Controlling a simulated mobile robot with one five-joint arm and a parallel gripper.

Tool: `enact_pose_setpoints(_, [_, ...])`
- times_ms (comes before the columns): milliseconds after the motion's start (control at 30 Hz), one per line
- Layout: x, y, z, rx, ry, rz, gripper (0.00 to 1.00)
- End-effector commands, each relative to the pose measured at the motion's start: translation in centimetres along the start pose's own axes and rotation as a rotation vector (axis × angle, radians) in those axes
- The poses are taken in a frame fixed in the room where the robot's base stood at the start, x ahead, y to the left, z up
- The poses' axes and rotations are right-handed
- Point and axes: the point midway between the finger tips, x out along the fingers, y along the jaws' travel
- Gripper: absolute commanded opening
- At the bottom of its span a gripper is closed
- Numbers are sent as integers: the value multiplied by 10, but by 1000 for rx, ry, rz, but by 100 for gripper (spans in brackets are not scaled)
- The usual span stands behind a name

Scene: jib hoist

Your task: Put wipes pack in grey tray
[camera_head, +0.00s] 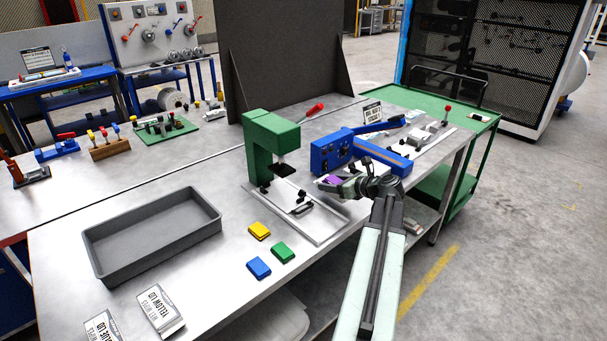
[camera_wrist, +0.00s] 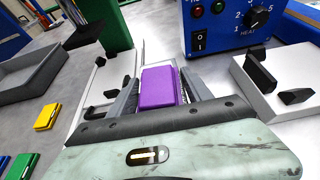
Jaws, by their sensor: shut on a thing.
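The grey tray (camera_head: 160,252) lies empty on the left of the metal bench; part of it also shows at the left edge of the wrist view (camera_wrist: 38,78). Two flat white items with printed labels lie in front of the tray. One (camera_head: 160,309) reads "YELLOW LID" with smaller wipes lettering; the other (camera_head: 101,328) reads "BLUE LID" and is cut off by the frame. My gripper (camera_wrist: 158,88) is shut on a purple block (camera_wrist: 158,87), held between both fingers. In the head view the purple block (camera_head: 331,181) is partly hidden by my gripper, right of the green press and far from the tray.
The green press (camera_head: 266,142) stands between my gripper and the tray. A blue heater box (camera_head: 333,153) is close beyond my gripper. Yellow (camera_head: 259,230), green (camera_head: 282,252) and blue (camera_head: 258,268) blocks lie right of the tray. A dark panel (camera_head: 285,55) stands behind.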

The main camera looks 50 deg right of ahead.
Motion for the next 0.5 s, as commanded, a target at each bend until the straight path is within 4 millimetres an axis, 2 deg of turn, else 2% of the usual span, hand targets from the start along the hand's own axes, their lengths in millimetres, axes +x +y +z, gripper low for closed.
enact_pose_setpoints(400, [104, -1, 43, -2, 0, 3, 15])
enact_pose_setpoints(500, [122, 0, 51, 0, -1, 3, 15])
